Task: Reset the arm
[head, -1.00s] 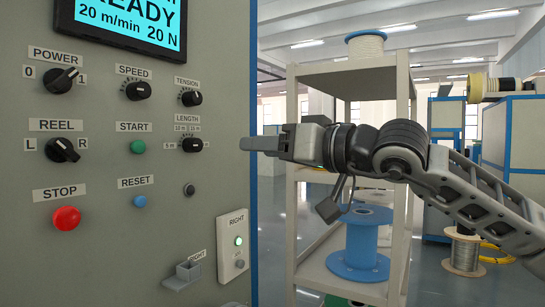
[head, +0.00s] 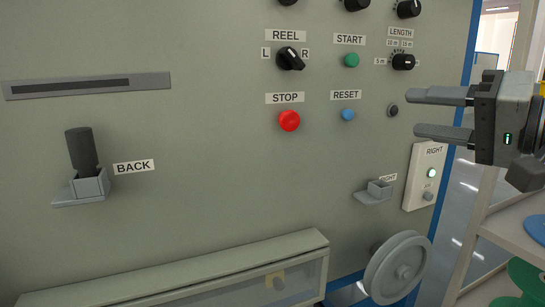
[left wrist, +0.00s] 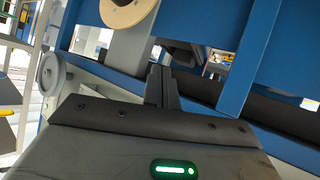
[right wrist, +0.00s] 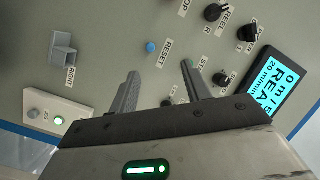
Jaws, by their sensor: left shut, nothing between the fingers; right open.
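My right gripper (head: 445,114) is open and empty at the right of the head view, in front of the panel's right edge. In the right wrist view its two fingers (right wrist: 160,88) stand apart and point at the panel, with the blue RESET button (right wrist: 151,47) beyond them. My left gripper (left wrist: 161,84) is shut and empty in the left wrist view, its fingers together. It is not in the head view. The left wrist view shows a blue frame (left wrist: 236,65) and a grey wheel (left wrist: 52,74) beyond it.
The grey control panel (head: 220,160) carries a red STOP button (head: 289,121), a green START button (head: 351,60) and several knobs. A dark handle stands in the BACK holder (head: 88,186); the RIGHT holder (head: 375,192) looks empty. A pulley wheel (head: 398,268) sticks out low at the right.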

